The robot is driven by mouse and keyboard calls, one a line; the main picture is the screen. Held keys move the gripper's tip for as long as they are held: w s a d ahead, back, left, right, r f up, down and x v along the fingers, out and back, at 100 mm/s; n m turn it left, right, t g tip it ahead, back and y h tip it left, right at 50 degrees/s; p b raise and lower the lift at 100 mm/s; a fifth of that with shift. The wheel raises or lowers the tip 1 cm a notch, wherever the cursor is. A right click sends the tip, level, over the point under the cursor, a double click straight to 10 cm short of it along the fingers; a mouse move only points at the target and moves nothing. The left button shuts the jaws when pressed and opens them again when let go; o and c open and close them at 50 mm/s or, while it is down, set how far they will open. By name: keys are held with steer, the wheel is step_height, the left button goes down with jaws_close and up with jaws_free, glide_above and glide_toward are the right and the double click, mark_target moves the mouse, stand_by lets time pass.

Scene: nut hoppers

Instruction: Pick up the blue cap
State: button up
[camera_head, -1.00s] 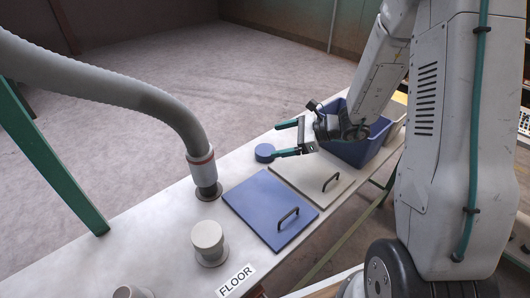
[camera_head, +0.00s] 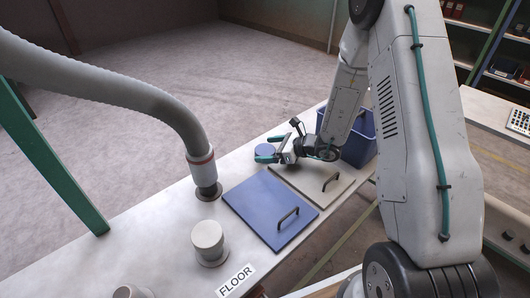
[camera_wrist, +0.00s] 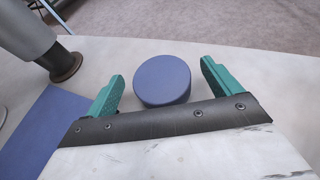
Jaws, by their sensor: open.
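The blue cap (camera_wrist: 162,81) is a short round disc standing on the white bench top. In the wrist view it sits between the two green fingers of my gripper (camera_wrist: 164,84), with a gap on each side. My gripper is open and low over the bench. In the head view the cap (camera_head: 264,152) shows between the fingers of my gripper (camera_head: 266,151), partly covered by them.
A blue lid (camera_head: 262,205) and a beige lid (camera_head: 312,180), both with black handles, lie in front. A blue bin (camera_head: 358,148) stands behind my gripper. A grey hose (camera_head: 150,97) meets the bench at left, near a pale knob (camera_head: 208,238).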

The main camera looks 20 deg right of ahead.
steer(key=c, duration=1)
